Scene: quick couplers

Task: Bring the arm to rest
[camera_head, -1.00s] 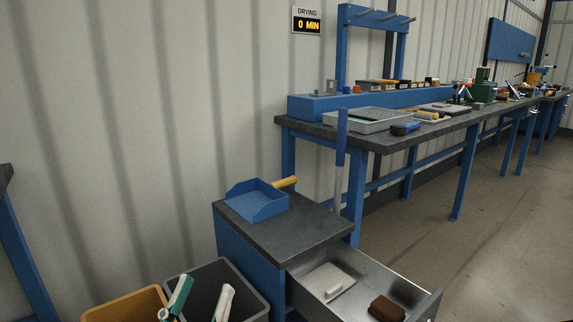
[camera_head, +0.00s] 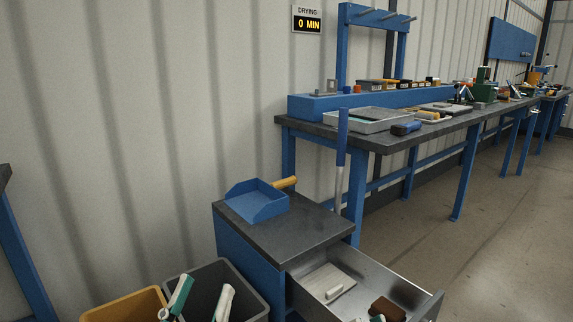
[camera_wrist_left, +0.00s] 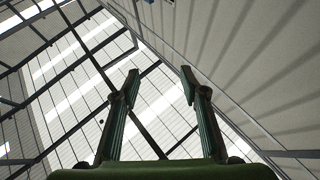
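My left gripper (camera_head: 203,293) is at the bottom left of the head view, in front of the bins. Its two fingers point up and stand apart, with nothing between them. In the left wrist view the left gripper (camera_wrist_left: 160,82) also shows open and empty, with the roof and wall beyond. A small dark shape at the bottom edge of the head view, in front of the brown block, may be part of my right gripper; its fingers cannot be made out.
A blue cabinet (camera_head: 300,243) has its drawer (camera_head: 375,272) open, holding a white block (camera_head: 340,291) and a brown block (camera_head: 389,309). A blue dustpan (camera_head: 257,203) lies on top. Yellow (camera_head: 110,305) and grey (camera_head: 245,290) bins stand left. A long workbench (camera_head: 380,138) stands behind; floor at right is clear.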

